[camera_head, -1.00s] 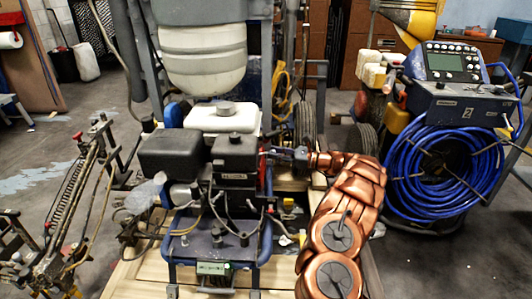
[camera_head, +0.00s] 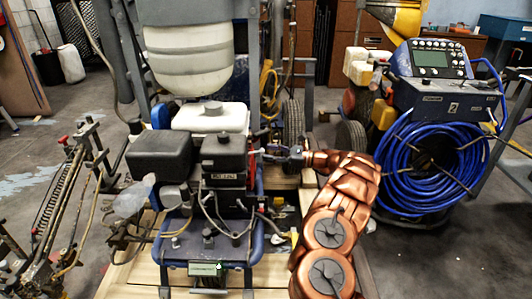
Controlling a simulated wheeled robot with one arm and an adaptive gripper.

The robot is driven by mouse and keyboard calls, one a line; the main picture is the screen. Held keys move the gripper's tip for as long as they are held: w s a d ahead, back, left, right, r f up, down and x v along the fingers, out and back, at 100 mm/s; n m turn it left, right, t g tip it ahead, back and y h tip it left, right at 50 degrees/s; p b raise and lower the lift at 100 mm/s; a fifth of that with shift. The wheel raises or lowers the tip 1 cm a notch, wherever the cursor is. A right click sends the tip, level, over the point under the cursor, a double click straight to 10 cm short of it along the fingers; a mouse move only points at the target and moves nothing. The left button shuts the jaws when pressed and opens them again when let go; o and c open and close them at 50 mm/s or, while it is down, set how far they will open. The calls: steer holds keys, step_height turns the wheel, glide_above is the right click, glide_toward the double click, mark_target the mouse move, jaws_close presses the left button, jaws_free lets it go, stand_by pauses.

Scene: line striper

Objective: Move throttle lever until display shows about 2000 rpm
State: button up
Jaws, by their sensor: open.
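The engine (camera_head: 224,150) is a dark block with a red part, mounted on a blue tubular frame in the middle of the view. A small display (camera_head: 205,268) with a pale green screen sits low at the front of the frame; its digits are too small to read. My gripper (camera_head: 268,152) is dark, open and small in the picture, at the right side of the engine, pointing left. The throttle lever cannot be made out clearly at the engine's right side near my gripper. Whether the jaws touch anything cannot be told.
A white tank (camera_head: 210,118) sits behind the engine, below a large hanging white container (camera_head: 198,65). At right stands a machine with a control panel (camera_head: 440,58) and a coiled blue hose (camera_head: 430,165). A metal rod assembly (camera_head: 60,205) stands at left.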

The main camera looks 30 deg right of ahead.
steer(key=v, duration=0.9)
steer(key=shift+s+d, duration=0.3)
